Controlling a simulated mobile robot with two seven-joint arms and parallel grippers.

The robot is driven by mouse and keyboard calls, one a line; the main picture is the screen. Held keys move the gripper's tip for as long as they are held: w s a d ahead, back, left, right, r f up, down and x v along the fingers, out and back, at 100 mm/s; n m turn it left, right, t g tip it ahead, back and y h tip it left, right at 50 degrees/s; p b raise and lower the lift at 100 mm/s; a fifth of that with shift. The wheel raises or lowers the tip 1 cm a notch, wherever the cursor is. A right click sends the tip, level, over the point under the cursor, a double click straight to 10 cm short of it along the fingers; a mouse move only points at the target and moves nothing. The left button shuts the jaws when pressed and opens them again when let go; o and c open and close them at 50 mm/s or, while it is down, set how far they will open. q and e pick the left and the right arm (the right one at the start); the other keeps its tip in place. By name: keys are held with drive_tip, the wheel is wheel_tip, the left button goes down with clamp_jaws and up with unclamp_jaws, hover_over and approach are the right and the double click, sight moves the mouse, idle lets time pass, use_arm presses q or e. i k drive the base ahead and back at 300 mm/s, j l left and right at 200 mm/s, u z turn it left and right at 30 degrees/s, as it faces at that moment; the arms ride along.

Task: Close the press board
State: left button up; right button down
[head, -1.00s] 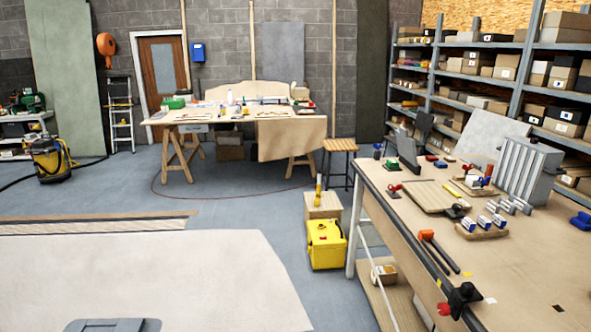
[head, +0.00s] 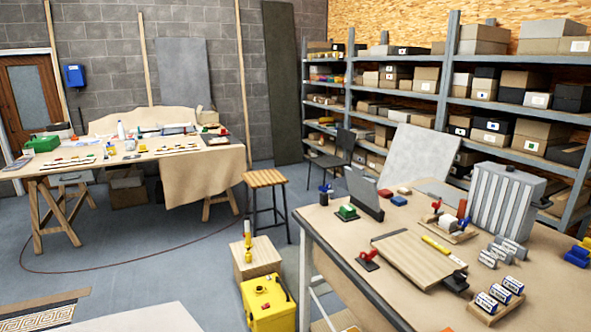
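On the workbench (head: 326,228) at the right lies a flat pale wooden board (head: 420,258). A red-handled clamp (head: 369,258) stands at its left side and a dark fitting (head: 455,281) is near its right corner. A dark grey panel (head: 363,192) stands upright and tilted at the bench's back left. A large light grey slab (head: 413,158) leans behind the bench. I cannot tell for sure which of these is the press board. Neither of my grippers is in view.
A yellow case (head: 268,301) and a wooden box (head: 257,260) stand on the floor left of the bench, with a stool (head: 265,180) behind. Floor at left is open.

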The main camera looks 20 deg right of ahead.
sight(363, 188)
drive_tip(key=i, duration=1.7)
drive_tip(key=i+z, duration=0.2)
drive_tip(key=i, duration=0.15)
drive_tip(key=i+j+z, duration=0.25)
drive_tip(key=i, duration=0.15)
drive_tip(key=i+j+z, duration=0.2)
drive_tip(key=i, duration=0.15)
drive_tip(key=l, duration=0.05)
